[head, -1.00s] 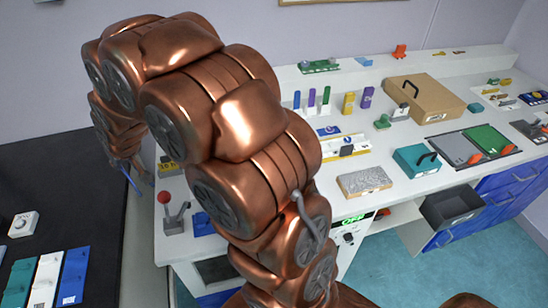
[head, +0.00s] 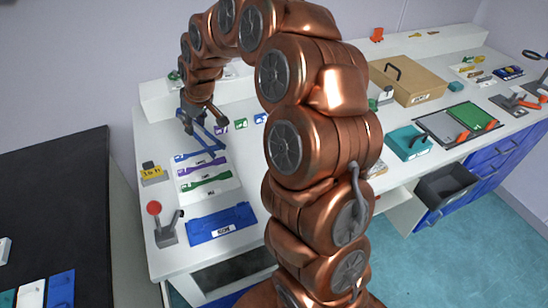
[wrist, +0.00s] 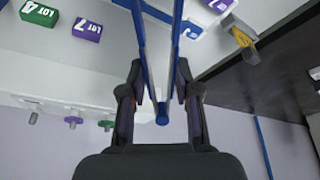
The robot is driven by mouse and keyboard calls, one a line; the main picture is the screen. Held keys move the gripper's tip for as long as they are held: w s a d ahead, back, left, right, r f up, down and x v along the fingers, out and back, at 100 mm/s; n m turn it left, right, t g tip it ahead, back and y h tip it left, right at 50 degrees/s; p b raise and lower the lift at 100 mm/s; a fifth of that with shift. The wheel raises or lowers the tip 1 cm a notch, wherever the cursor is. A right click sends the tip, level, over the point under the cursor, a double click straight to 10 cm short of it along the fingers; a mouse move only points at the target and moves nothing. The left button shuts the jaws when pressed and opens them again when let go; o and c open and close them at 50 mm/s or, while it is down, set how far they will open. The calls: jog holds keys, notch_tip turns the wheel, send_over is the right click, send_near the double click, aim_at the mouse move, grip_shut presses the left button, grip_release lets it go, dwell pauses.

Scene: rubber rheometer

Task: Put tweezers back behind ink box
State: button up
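My gripper (head: 188,114) is over the left part of the white bench, at the end of my arched arm. Its fingers (wrist: 160,95) close from both sides on the blue tweezers (wrist: 178,30), whose two long arms point away from the palm. In the head view the tweezers (head: 208,132) slant down to the right, just behind the flat coloured pieces. A small gap shows between the tweezer arms. I cannot read which container is the ink box. Small boxes labelled LOT, one green (wrist: 38,14) and one purple (wrist: 87,30), stand near the gripper.
A white holder with purple (head: 203,170) and green pieces and a blue tray (head: 222,222) lie in front. A red-knobbed lever (head: 160,222) and a yellow-labelled block (head: 152,173) stand at the left edge. A cardboard box (head: 412,82) is farther right; my arm hides the bench middle.

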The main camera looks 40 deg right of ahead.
jog(key=s+d+f+n+g+h+b, duration=0.1)
jog(key=s+d+n+g+b, duration=0.15)
jog(key=s+d, duration=0.45)
jog(key=s+d+f+n+g+h+b, duration=0.1)
jog(key=s+d+g, duration=0.2)
jog(key=d, duration=0.8)
jog(key=shift+m+t, duration=0.25)
jog(key=shift+m, duration=0.1)
jog(key=shift+w+f+p, duration=0.1)
jog(key=shift+f+p, duration=0.9)
jog(key=shift+f, duration=3.75)
jog(key=shift+f, duration=0.1)
jog(key=o, duration=0.6)
jog(key=shift+c, duration=0.2)
notch_tip(320, 180, up, 12)
jog(key=w+a+b, duration=0.1)
jog(key=b, duration=0.2)
